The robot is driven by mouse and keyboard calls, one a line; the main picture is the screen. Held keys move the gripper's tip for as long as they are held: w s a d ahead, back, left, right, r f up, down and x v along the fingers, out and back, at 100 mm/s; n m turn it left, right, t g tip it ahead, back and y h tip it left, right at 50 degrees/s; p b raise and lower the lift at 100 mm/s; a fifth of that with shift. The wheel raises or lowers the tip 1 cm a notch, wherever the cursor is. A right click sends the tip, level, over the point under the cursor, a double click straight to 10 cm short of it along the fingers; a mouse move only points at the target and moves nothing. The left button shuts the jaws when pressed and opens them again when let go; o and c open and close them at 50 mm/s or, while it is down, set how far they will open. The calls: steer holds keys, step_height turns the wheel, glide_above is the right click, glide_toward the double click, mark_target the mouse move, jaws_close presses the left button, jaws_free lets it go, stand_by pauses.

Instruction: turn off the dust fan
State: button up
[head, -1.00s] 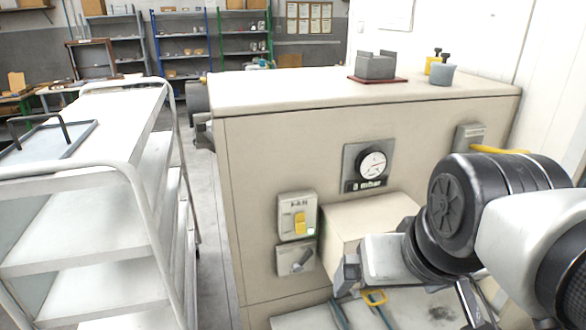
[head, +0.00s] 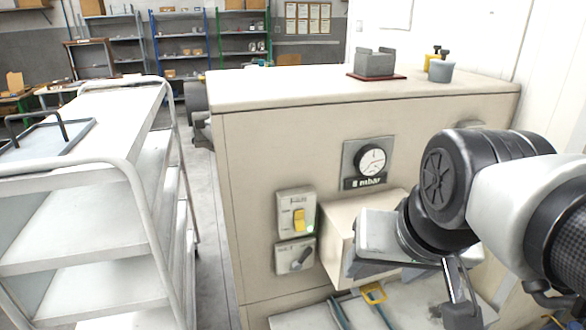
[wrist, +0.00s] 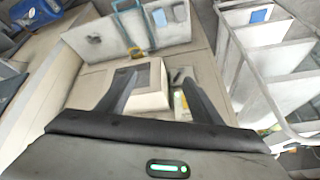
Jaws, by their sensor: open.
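The fan switch (head: 297,215) is a light grey plate with a yellow rocker on the cabinet's front, left of the gauge; I cannot read the rocker's position. It also shows partly in the wrist view (wrist: 181,104), beside the right finger. Below it is a second plate with a grey knob (head: 295,257). My gripper (wrist: 158,78) is open and empty, its fingers toward the cabinet front, with a beige box (wrist: 150,98) behind the gap. In the head view my gripper (head: 370,264) is right of the switch, in front of the box, and not touching the switch.
The cabinet (head: 255,140) carries a pressure gauge (head: 367,163). A shelf (head: 325,318) with blue- and yellow-handled tools lies below my gripper. A white trolley (head: 120,205) stands left, with a narrow floor gap between. A grey block (head: 375,64) sits on the cabinet.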

steer(key=w+a+m+b, duration=0.1)
steer(key=w+m+b, duration=0.1)
steer(key=w, duration=0.1)
steer(key=w+a+f+m+b, duration=0.1)
steer(key=w+m+b, duration=0.1)
steer(key=w+m, duration=0.1)
steer(key=w+a+m+y+b, duration=0.1)
steer(key=w+a+m+b, duration=0.1)
steer(key=w+m, duration=0.1)
steer(key=shift+w+f, duration=0.35)
steer(key=shift+w, duration=0.35)
jaws_close()
steer(key=w+a+m+t+b, duration=0.1)
steer(key=w+a+m+b, duration=0.2)
steer(key=w+m, duration=0.2)
steer(key=shift+w+f+y, duration=0.15)
steer(key=shift+w+y, duration=0.25)
steer(key=shift+w, duration=0.25)
